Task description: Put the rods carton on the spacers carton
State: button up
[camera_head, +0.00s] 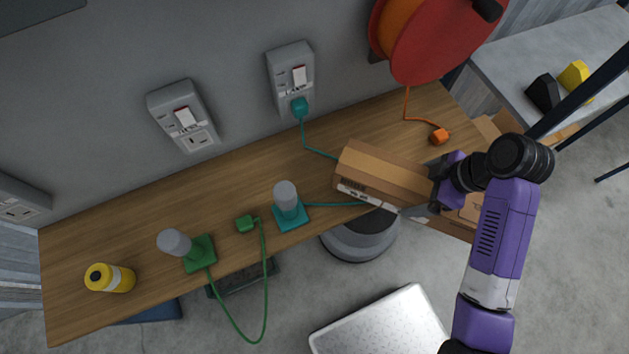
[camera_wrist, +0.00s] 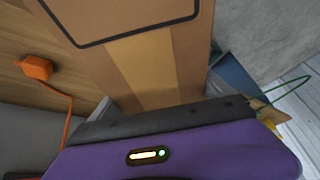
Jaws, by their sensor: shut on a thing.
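A long brown carton (camera_head: 385,172), which I take to be the rods carton, is held at its right end by my gripper (camera_head: 428,198). It lies tilted across the front right of the wooden bench, and its label is too small to read. In the wrist view the carton (camera_wrist: 145,62) fills the middle, with a black outline printed on it and a paler tape strip. My gripper is shut on it; the fingertips are mostly hidden. Another brown carton (camera_head: 462,222) shows partly beneath and behind my gripper; I cannot read whether it is the spacers carton.
An orange plug (camera_head: 439,137) on a cord lies behind the carton. A red reel (camera_head: 435,45) hangs on the wall.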

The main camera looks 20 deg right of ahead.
aim_at(350, 162)
jog(key=shift+r, duration=0.1)
jog(key=shift+a+n, duration=0.15)
jog(key=shift+n, duration=0.15)
jog(key=w+a+p, duration=0.1)
jog(key=w+a, duration=0.5)
jog(key=w+a+p, duration=0.2)
jog(key=w+a, duration=0.4)
jog(key=shift+w+a, duration=0.2)
jog(key=shift+w, duration=0.05)
jog(key=shift+f+p, duration=0.55)
jog(key=shift+f, duration=1.25)
